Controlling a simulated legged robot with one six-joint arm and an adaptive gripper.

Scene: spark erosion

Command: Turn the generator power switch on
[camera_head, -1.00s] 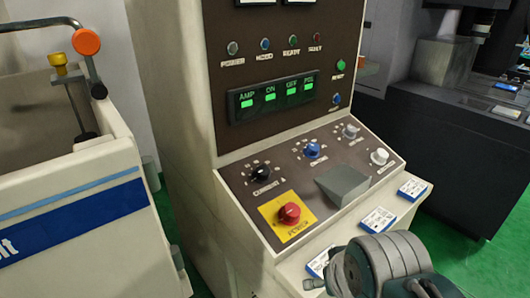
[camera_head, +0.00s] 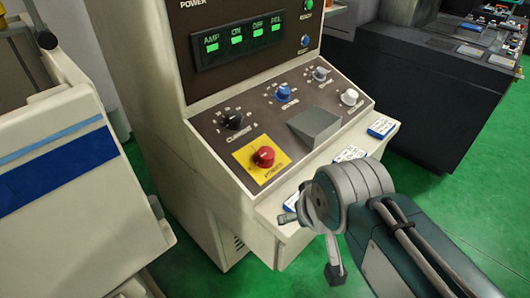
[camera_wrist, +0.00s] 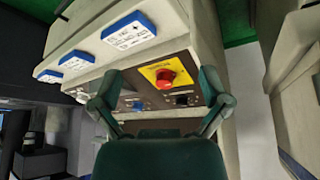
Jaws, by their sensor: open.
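The generator cabinet (camera_head: 140,95) has a sloped brown control panel (camera_head: 262,128). A red mushroom button on a yellow plate (camera_head: 264,157) sits at the panel's lower left; its small label looks like POWER but is blurred. Above it are a black knob (camera_head: 232,120), a blue knob (camera_head: 284,92) and two pale knobs. In the wrist view, the red button (camera_wrist: 165,77) and yellow plate show between the fingers of my gripper (camera_wrist: 160,92). The gripper is open and empty, apart from the button. In the head view my grey wrist joint is right of and below the button.
A grey wedge-shaped block (camera_head: 314,125) stands on the panel right of the button. Several blue-and-white boxes (camera_head: 382,127) lie on the front ledge. A cream machine (camera_head: 60,165) stands at left and a dark machine (camera_head: 430,95) at right. Green floor (camera_head: 440,205) is open at lower right.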

